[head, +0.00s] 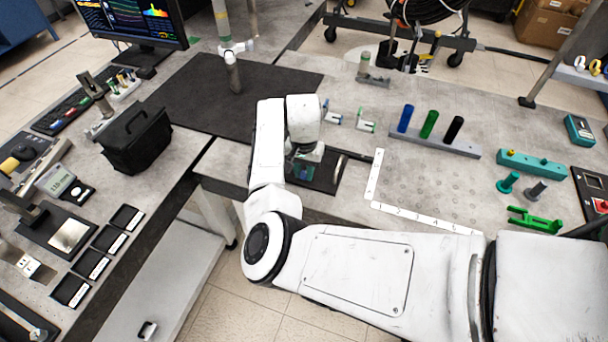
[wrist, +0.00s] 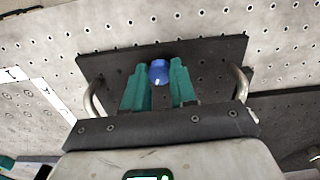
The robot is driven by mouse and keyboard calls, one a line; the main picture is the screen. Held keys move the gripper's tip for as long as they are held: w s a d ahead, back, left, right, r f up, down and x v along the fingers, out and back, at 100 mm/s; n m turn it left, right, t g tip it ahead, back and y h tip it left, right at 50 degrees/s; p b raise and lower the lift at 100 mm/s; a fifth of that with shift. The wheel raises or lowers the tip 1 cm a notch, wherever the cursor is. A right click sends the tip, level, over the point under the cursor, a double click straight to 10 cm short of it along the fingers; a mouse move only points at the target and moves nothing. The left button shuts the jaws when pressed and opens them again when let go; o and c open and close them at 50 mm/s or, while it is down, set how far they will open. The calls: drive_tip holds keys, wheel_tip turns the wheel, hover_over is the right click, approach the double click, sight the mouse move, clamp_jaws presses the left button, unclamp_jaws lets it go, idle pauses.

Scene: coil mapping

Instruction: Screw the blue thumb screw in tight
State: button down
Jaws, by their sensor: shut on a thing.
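The blue thumb screw (wrist: 158,72) shows in the wrist view as a round blue head at the tips of my teal fingers. My gripper (wrist: 160,82) is shut on it, one finger on each side. A dark plate (wrist: 215,62) with bent metal handles lies around and behind it, on the perforated bench top. In the head view my gripper (head: 303,172) points down over the same dark plate (head: 322,182), and a trace of blue shows there. The screw's shank and its hole are hidden, so I cannot tell how deep it sits.
White rulers (head: 376,175) lie right of the plate. A grey rack (head: 436,143) with blue, green and black cylinders stands farther right, with small green-and-white clips (head: 366,122) behind. A black bag (head: 137,137) sits on the left bench. A gap separates the benches.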

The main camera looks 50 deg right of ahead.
drive_tip(key=shift+s+f+m, duration=0.1)
drive_tip(key=shift+f+m, duration=0.1)
drive_tip(key=shift+m, duration=0.1)
drive_tip(key=c, duration=0.8)
unclamp_jaws()
drive_tip(key=shift+r, duration=0.1)
wheel_tip(320, 180, up, 11)
drive_tip(key=shift+f+b, duration=0.15)
drive_tip(key=shift+b, duration=0.45)
